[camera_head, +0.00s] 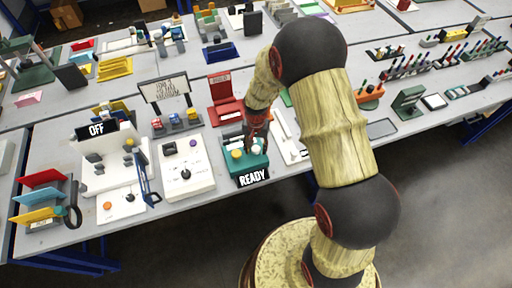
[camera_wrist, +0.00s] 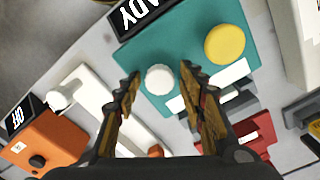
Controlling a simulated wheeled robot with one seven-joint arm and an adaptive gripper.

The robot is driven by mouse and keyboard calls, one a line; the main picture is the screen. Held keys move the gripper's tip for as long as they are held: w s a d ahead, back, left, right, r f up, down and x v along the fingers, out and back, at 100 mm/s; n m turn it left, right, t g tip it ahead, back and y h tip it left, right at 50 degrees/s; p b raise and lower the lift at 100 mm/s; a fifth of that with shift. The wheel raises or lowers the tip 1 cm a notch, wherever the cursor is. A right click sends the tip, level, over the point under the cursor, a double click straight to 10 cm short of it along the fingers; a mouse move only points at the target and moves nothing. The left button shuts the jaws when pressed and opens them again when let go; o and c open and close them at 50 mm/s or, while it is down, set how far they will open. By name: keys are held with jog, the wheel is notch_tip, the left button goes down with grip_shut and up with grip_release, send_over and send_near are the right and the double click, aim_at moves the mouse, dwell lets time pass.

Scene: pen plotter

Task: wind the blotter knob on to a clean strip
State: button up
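A teal box (camera_head: 246,172) stands near the table's front edge with a sign reading READY (camera_head: 253,178) at its front. It carries a round yellow knob or button (camera_wrist: 227,45) and a round white knob (camera_wrist: 159,79). No label marks either one as the blotter knob. My gripper (camera_head: 256,138) points down over the teal box. In the wrist view its fingers are open (camera_wrist: 161,76), with the white knob showing between the tips. The fingers appear apart from the knob; their height above it is hard to tell. No paper strip is clearly visible.
A white slim device (camera_head: 288,138) stands close to the right of the teal box. A red stand (camera_head: 225,100) is behind it, and a white box with knobs (camera_head: 185,165) is to the left. An orange box (camera_wrist: 42,142) with an OFF display shows in the wrist view.

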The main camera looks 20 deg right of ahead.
aim_at(256, 149)
jog(key=shift+o, duration=0.2)
notch_tip(256, 149, up, 12)
dwell(0.6)
dwell(0.5)
jog(key=s+r+n+t+b, duration=0.4)
jog(key=s+r+n+t, duration=0.1)
jog(key=s+r, duration=1.7)
jog(key=shift+s+n+t, duration=0.2)
jog(key=shift+n+t, duration=0.1)
jog(key=shift+n, duration=0.4)
